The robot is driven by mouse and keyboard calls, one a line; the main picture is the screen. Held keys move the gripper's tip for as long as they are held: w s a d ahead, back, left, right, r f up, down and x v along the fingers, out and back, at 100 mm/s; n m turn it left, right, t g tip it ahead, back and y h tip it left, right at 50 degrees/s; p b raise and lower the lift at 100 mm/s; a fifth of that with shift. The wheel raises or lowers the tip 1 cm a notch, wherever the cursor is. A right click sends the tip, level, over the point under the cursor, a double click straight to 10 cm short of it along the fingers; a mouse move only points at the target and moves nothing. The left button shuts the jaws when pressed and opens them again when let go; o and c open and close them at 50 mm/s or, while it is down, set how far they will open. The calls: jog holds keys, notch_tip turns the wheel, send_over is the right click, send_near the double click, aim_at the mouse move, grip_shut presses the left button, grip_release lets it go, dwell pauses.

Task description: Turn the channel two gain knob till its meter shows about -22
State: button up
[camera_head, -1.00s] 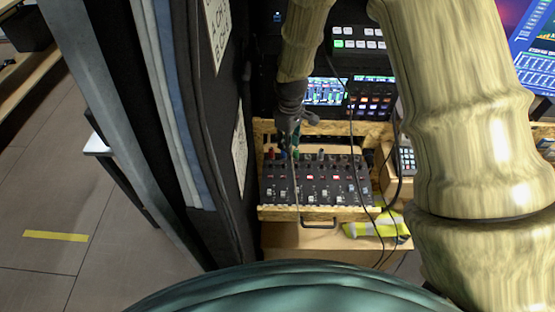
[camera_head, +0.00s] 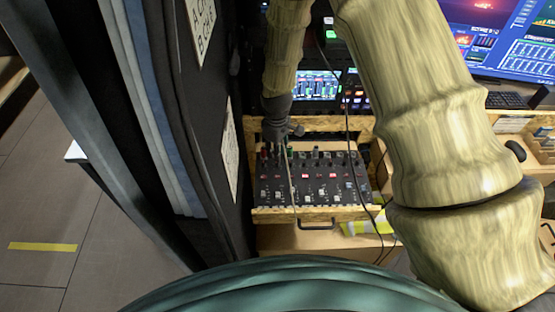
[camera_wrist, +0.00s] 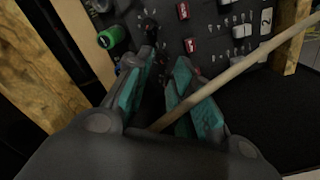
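The mixer panel (camera_head: 312,190) sits in a wooden frame, with a row of knobs along its far edge. A green knob (camera_head: 290,151) is near its left end; it also shows in the wrist view (camera_wrist: 111,37), left of my fingers. My gripper (camera_head: 277,146) points down at the panel's far left part. In the wrist view, my gripper (camera_wrist: 164,62) has its teal-padded fingers apart, with a dark gap between them and small dark controls just beyond the tips. I cannot tell which knob is channel two gain. A small screen (camera_head: 316,85) shows green level bars, too small to read.
A thin cable crosses the panel, and a pale rod-like cable (camera_wrist: 228,76) passes close by my fingers. A dark wall panel (camera_head: 205,130) stands close on the left. A large monitor (camera_head: 510,45) is at the right.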

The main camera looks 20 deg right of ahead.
aim_at(277, 164)
jog(key=shift+f+p, duration=1)
jog(key=shift+f, duration=2.1)
jog(key=shift+c, duration=0.2)
grip_shut()
